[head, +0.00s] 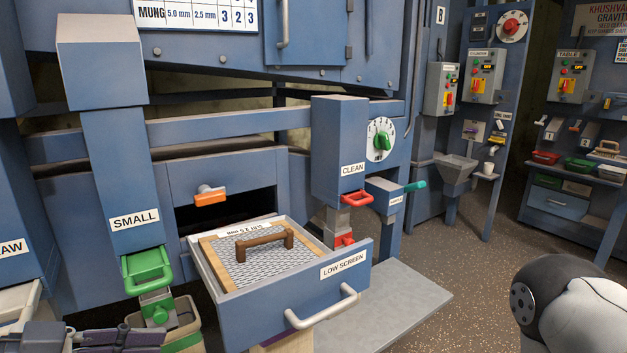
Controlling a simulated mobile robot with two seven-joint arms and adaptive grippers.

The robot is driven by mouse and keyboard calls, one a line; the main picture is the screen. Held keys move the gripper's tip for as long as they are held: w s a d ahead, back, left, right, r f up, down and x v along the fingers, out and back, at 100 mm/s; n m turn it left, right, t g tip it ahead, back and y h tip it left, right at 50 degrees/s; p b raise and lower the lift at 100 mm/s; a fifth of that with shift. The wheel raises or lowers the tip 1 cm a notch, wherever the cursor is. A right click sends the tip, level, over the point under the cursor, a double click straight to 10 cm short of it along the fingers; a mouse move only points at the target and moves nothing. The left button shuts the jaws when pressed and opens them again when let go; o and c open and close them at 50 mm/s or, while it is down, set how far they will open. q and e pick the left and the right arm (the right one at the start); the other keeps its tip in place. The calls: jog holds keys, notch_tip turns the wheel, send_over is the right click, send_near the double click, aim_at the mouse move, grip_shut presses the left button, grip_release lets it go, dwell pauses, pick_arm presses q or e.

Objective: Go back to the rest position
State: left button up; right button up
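My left gripper (115,338) shows only in part at the bottom left edge, as dark grey and purplish finger parts. It is in front of the bin under the SMALL spout, and I cannot tell its opening or whether it touches anything. A rounded black and white part of my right arm shows at the lower right; my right gripper is out of view. The LOW SCREEN drawer (262,318) is pulled out, with a wood-framed mesh screen (265,268) and brown handle (264,244) lying in it.
The SMALL spout (148,268) has a green gate above a bin (185,325). The CLEAN spout (345,170) with red gates stands right of the drawer. A grey plate (400,305) is low beside it. Speckled floor (470,270) is open at right, before control panels and a bench.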

pick_arm(q)
notch_tip(320, 180, down, 18)
jog(key=s+a+n+g+y, duration=0.1)
jog(key=s+n+g+y, duration=0.1)
jog(key=n+y, duration=0.35)
jog(key=s+f+n+g+y, duration=0.2)
jog(key=s+f, duration=0.3)
jog(key=s, duration=0.6)
jog(key=s+f+n+g+y, duration=0.2)
jog(key=s+f+g, duration=0.3)
jog(key=s, duration=0.6)
jog(key=shift+s+a+f+n, duration=0.35)
jog(key=shift+f+n, duration=0.2)
jog(key=shift+n, duration=0.2)
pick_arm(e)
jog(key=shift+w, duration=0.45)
pick_arm(q)
jog(key=shift+w+a+y, duration=0.1)
jog(key=shift+y, duration=0.15)
